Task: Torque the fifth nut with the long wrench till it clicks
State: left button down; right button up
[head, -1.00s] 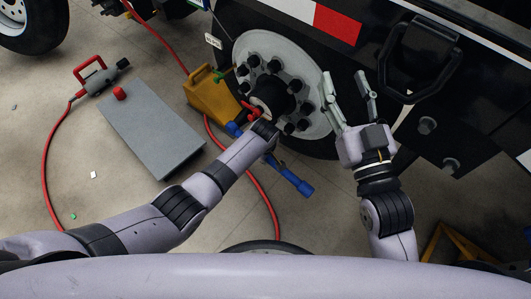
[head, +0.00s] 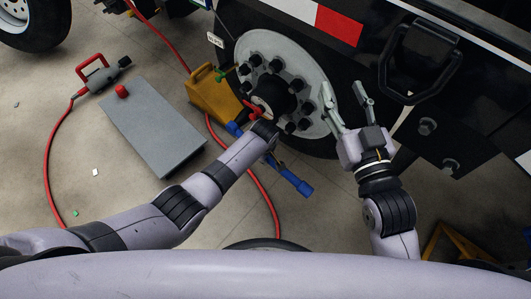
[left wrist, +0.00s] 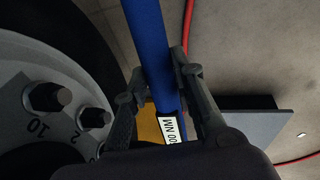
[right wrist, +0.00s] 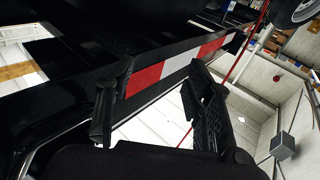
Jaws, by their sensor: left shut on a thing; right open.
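The long wrench (head: 295,181) is blue, and part of it sticks out to the lower right of my left arm in the head view. My left gripper (left wrist: 163,88) is shut around its blue shaft (left wrist: 147,38), just beside a white label ending in "NM". The wheel hub (head: 309,65) is a pale disc with several dark nuts (head: 254,60) in a ring. Numbers mark the hub by the nuts (left wrist: 47,96) in the left wrist view. My right gripper (head: 346,104) is open and empty, right of the hub.
A yellow wheel chock (head: 206,95) stands left of the wheel. A grey board (head: 152,128) and a grey tool with a red handle (head: 97,78) lie on the floor at left. A red hose (head: 264,190) crosses the floor. A black bracket (head: 421,62) hangs on the trailer.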

pick_arm(q)
jog(key=shift+s+a+r+p, duration=0.15)
jog(key=shift+s+a+p, duration=0.15)
jog(key=shift+p, duration=0.25)
jog(key=shift+s+a+p, duration=0.4)
jog(key=shift+s+p, duration=0.1)
jog(key=shift+p, duration=0.1)
pick_arm(e)
jog(key=s+d+f+g+h, duration=0.2)
jog(key=f+g, duration=0.4)
jog(key=f, duration=0.4)
jog(key=shift+s+d, duration=0.2)
jog(key=shift+s, duration=0.5)
dwell(1.1)
pick_arm(q)
jog(key=shift+s+a, duration=0.1)
jog(key=shift+s, duration=0.05)
pick_arm(e)
jog(key=shift+s+d+f+g, duration=0.15)
jog(key=shift+s+f+g, duration=0.1)
jog(key=shift+f+g, duration=0.1)
